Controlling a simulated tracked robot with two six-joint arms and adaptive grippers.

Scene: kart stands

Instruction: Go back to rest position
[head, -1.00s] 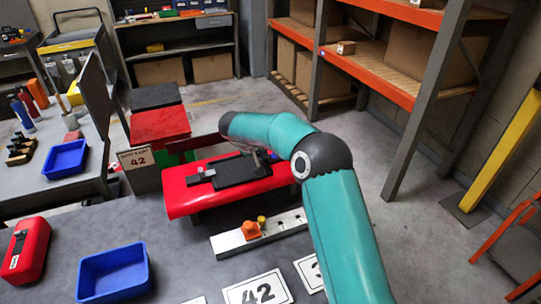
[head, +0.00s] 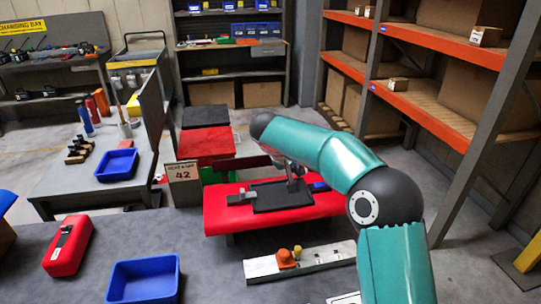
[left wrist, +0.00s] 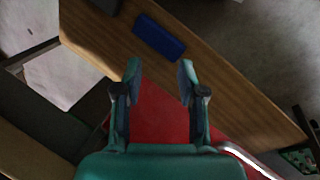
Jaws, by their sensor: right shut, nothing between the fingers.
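My right arm (head: 340,160) is teal with black joints and reaches over the red padded bench (head: 220,213). Its gripper (head: 293,184) is shut, small in view and partly hidden by the arm, over or near the black plate (head: 268,203) on the bench. I cannot tell whether it touches the plate. My left gripper (left wrist: 158,68) shows only in the left wrist view. Its two fingers are apart with nothing between them, above a wooden surface and a red area (left wrist: 160,112).
A blue bin (head: 145,279) and a red case (head: 68,246) lie on the grey table in front. A white rail (head: 262,268) with orange and yellow parts stands before the bench. Orange-beamed shelving (head: 440,48) stands at right. Another blue object (left wrist: 158,38) lies on the wooden surface.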

